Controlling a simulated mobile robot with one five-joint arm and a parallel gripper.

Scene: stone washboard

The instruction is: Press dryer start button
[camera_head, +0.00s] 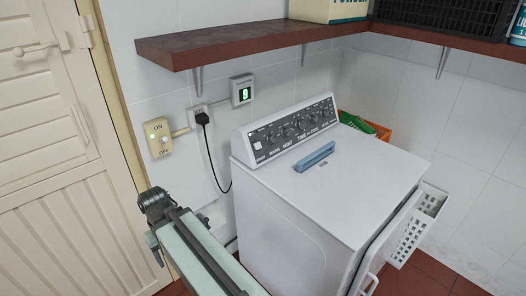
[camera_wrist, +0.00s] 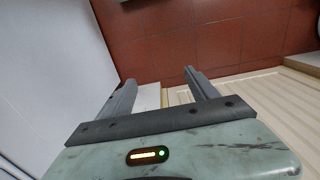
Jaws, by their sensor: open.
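The white dryer (camera_head: 330,190) stands against the tiled wall in the head view. Its dark control panel (camera_head: 295,130) runs along the back top edge, with several knobs and printed labels. A small white square button (camera_head: 257,145) sits at the panel's left end; its label is too small to read surely. My gripper (camera_wrist: 160,77) is open and empty in the wrist view, with its fingers apart over a floor area. In the head view my arm is at the lower left, left of the dryer; the gripper's fingers cannot be made out there.
A blue object (camera_head: 315,157) lies on the dryer top. A brown shelf (camera_head: 250,43) overhangs behind. An ON/OFF wall switch (camera_head: 158,137) and a black plug (camera_head: 203,118) are left of the dryer. The dryer's front door (camera_head: 390,240) stands open near a white basket (camera_head: 425,215).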

